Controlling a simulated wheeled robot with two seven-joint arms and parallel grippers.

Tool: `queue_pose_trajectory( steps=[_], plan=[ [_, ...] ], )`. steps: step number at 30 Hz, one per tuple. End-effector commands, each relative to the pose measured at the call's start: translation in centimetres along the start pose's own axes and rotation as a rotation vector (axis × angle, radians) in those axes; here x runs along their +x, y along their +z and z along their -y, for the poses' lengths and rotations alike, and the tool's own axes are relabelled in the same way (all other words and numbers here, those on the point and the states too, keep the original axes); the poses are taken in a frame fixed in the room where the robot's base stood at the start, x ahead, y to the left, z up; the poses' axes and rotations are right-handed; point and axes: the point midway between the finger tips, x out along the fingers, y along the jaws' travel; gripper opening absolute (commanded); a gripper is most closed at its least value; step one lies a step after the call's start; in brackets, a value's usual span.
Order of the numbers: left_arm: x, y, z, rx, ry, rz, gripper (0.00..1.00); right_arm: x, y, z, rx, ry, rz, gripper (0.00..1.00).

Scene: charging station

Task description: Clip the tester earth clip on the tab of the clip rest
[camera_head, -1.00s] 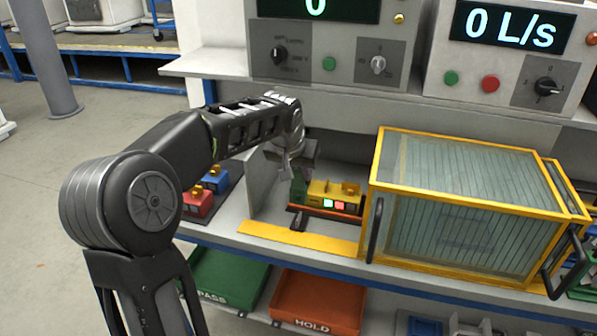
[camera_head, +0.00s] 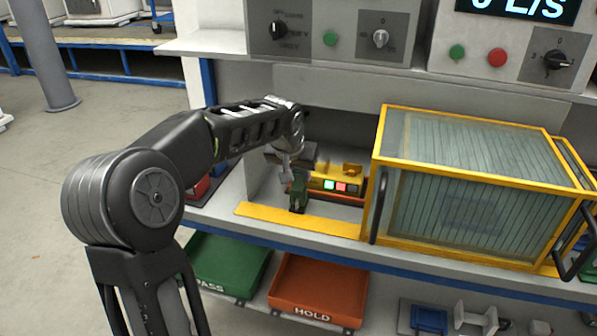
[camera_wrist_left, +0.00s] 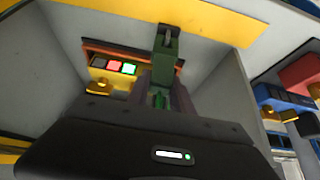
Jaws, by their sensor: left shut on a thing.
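The green tester earth clip (camera_head: 299,194) is in my left gripper (camera_head: 301,172), which is shut on it. In the left wrist view the clip (camera_wrist_left: 166,52) points away from my left gripper (camera_wrist_left: 162,97), toward the yellow front strip. A dark piece (camera_wrist_left: 170,31) shows at the clip's far end; I cannot tell whether it is the clip's jaw or the tab of the clip rest. In the head view the clip is at the left end of the orange-based yellow unit, and the clip rest is not clearly visible. My right gripper is not in view.
The yellow unit (camera_head: 341,181) with lit green and red buttons stands in the open bay. A yellow-framed clear guard (camera_head: 470,111) closes in the right side. A yellow strip (camera_head: 290,220) edges the bay. Green (camera_head: 227,262) and orange (camera_head: 318,290) trays are below.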

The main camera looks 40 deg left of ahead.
Motion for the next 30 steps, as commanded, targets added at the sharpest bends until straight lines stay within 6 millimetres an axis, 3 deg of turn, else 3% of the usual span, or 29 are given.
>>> queue_pose_trajectory(
  steps=[14,15,24,30],
  plan=[
    [0.50,0.28,-0.02,0.000,0.000,-0.001,0.00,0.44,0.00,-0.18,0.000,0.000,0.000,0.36],
    [0.50,0.27,-0.02,0.000,0.000,-0.001,0.28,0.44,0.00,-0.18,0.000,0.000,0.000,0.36],
    [0.50,0.28,-0.01,0.000,0.000,0.000,0.52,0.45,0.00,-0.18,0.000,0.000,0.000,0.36],
    [0.52,0.32,-0.01,0.000,0.000,0.000,0.52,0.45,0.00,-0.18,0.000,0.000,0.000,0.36]
  ],
)
